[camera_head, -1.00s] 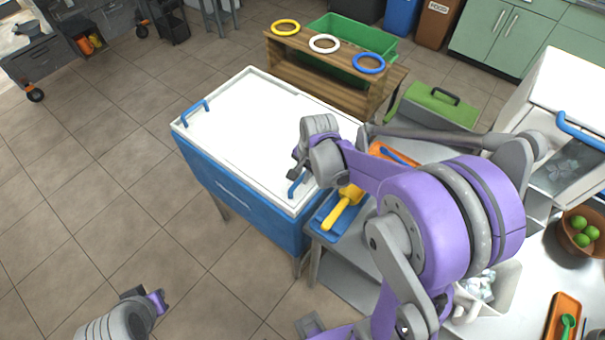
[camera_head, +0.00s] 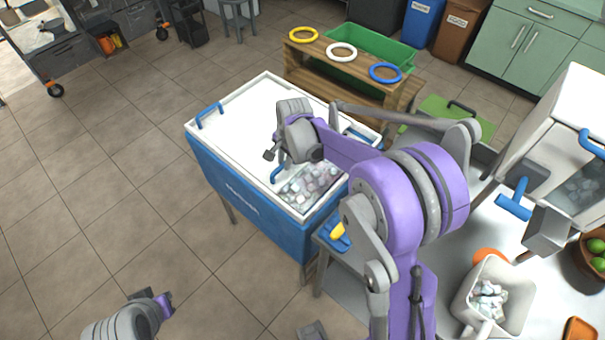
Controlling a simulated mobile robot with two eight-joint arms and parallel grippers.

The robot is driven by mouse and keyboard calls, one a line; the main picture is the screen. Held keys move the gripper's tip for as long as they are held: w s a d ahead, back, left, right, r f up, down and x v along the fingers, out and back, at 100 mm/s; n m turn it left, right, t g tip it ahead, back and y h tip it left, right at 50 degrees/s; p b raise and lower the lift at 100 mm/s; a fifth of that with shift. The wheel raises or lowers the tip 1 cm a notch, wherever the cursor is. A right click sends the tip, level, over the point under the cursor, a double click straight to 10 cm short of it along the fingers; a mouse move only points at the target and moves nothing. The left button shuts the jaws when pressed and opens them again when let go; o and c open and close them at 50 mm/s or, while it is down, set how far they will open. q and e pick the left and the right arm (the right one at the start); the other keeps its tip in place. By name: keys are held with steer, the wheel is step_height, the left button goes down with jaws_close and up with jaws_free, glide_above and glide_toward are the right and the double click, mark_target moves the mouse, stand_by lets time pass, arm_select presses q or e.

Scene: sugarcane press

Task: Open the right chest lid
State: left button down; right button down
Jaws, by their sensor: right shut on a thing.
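The chest (camera_head: 238,203) is a blue box with a white rim and white lids on top. The right lid (camera_head: 255,150) is shifted left, baring part of the inside at the right end, where ice cubes (camera_head: 310,183) show. My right gripper (camera_head: 272,158) is above the lid, shut on its blue handle (camera_head: 278,174); the wrist and arm cover part of the lid and the opening. Another blue handle (camera_head: 209,115) stands at the left end of the chest. My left gripper (camera_head: 152,301) is low at the bottom left, away from the chest; its jaw opening is unclear.
A wooden rack (camera_head: 345,85) with yellow, white and blue rings stands behind the chest, by a green bin (camera_head: 375,50). A steel table with a white ice bin (camera_head: 493,295) and a blue-handled tool (camera_head: 514,201) is on the right. The floor at left is clear.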

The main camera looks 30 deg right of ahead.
steer(key=w+a, duration=0.1)
steer(key=w, duration=0.3)
steer(key=w+a, duration=0.1)
steer(key=w, duration=0.1)
steer(key=shift+w+a, duration=0.25)
steer(key=shift+a, duration=0.05)
steer(key=c, duration=0.8)
jaws_free()
step_height(320, 180, up, 11)
steer(key=s, duration=0.2)
steer(key=shift+d+f, duration=0.2)
steer(key=shift+d, duration=0.2)
steer(key=shift+s, duration=0.1)
